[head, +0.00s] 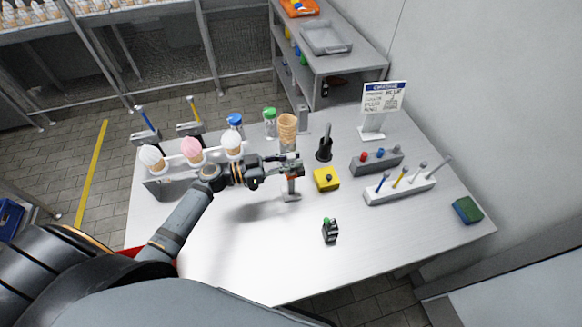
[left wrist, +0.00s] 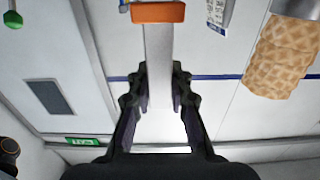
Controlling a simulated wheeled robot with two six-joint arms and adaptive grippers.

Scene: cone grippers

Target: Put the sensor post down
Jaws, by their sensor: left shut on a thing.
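The sensor post (head: 291,187) is a slim pale grey post with an orange band and a flat foot. My left gripper (head: 291,169) is shut on it and holds it upright over the middle of the table. Whether its foot touches the table top I cannot tell. In the left wrist view the post (left wrist: 158,50) runs up between the two fingers of the left gripper (left wrist: 160,85), with the orange band near the top edge. My right gripper is not in view.
On the table (head: 240,245), a waffle cone stack (head: 287,122) stands behind the gripper and a yellow block (head: 326,179) to its right. A rack of ice-cream cones (head: 157,186) stands left. A small green-topped device (head: 330,231) is in front. The front-left surface is clear.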

